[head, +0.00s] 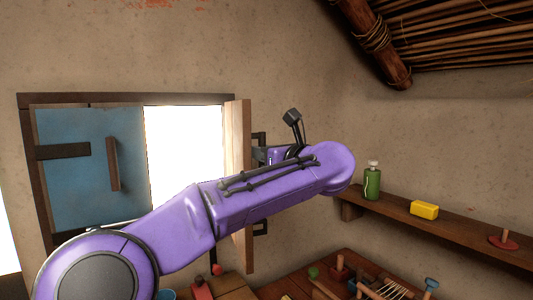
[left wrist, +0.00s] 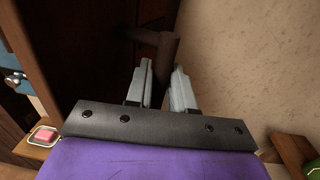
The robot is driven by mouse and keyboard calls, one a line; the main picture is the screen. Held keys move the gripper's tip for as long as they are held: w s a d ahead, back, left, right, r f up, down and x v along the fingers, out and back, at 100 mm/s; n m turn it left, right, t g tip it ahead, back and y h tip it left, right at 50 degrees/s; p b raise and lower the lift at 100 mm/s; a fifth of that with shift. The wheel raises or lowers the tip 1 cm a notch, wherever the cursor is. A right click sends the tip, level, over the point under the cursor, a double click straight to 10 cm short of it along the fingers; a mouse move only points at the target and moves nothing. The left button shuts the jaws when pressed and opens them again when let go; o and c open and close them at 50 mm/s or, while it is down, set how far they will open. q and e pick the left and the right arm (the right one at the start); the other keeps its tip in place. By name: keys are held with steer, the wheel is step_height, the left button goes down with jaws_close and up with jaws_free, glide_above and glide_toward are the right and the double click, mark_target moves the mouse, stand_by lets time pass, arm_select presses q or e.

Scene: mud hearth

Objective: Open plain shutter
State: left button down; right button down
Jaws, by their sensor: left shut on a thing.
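The plain wooden shutter (head: 238,130) stands swung out at the right side of the bright window opening, seen nearly edge-on in the head view. Its lower part is partly hidden behind my purple left arm. My left gripper (left wrist: 162,82) is shut on the shutter's dark wooden handle (left wrist: 152,42); the handle's shaft runs between the two fingers. The shutter's dark, shadowed face (left wrist: 80,50) fills the left of the left wrist view. In the head view the fingers are mostly hidden behind my wrist. My right gripper is not in view.
A blue shutter (head: 75,190) with a wooden handle covers the window's left half. A wall shelf (head: 450,228) at right holds a green bottle (head: 372,182), a yellow block (head: 424,210) and a red item. Below, a table carries several small objects.

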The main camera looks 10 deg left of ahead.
arm_select(q)
steer(key=c, duration=1.2)
jaws_free()
steer(key=shift+a+r, duration=0.25)
steer(key=shift+o, duration=0.5)
steer(key=shift+w+a+f, duration=0.2)
steer(key=shift+a+f, duration=0.05)
steer(key=shift+a, duration=0.05)
steer(key=b+v, duration=0.3)
steer(key=v, duration=0.7)
steer(key=shift+s+d, duration=0.15)
steer(key=shift+s, duration=0.05)
